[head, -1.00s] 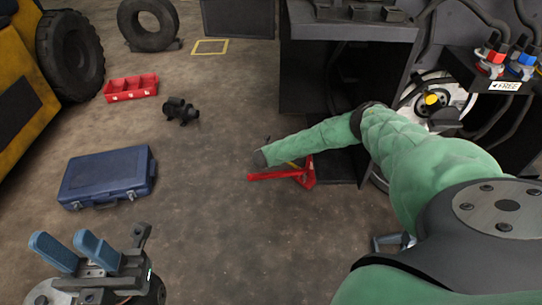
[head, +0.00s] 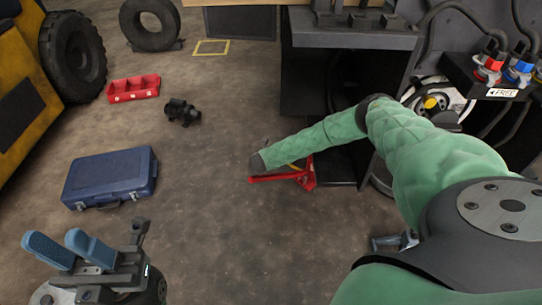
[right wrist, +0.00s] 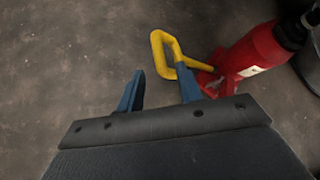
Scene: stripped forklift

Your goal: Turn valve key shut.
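The valve key is probably the yellow loop (right wrist: 162,45) in the right wrist view, beside a red bottle-shaped body (right wrist: 258,48). My right gripper (right wrist: 159,76) is open, with two blue fingers apart. The tip of its right finger overlaps the lower part of the loop in the picture; I cannot tell if they touch. No part of the loop is clearly gripped. In the head view the red body (head: 303,175) sits on the floor by the dark forklift frame, and my right arm hides the right gripper. My left gripper (head: 52,239) is open and empty at bottom left.
A blue case (head: 110,177), a red bin (head: 133,88), a small black part (head: 182,112) and tyres (head: 150,24) are on the floor at left. The forklift frame (head: 350,38) stands at right with hoses and coloured connectors (head: 490,68). The middle floor is clear.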

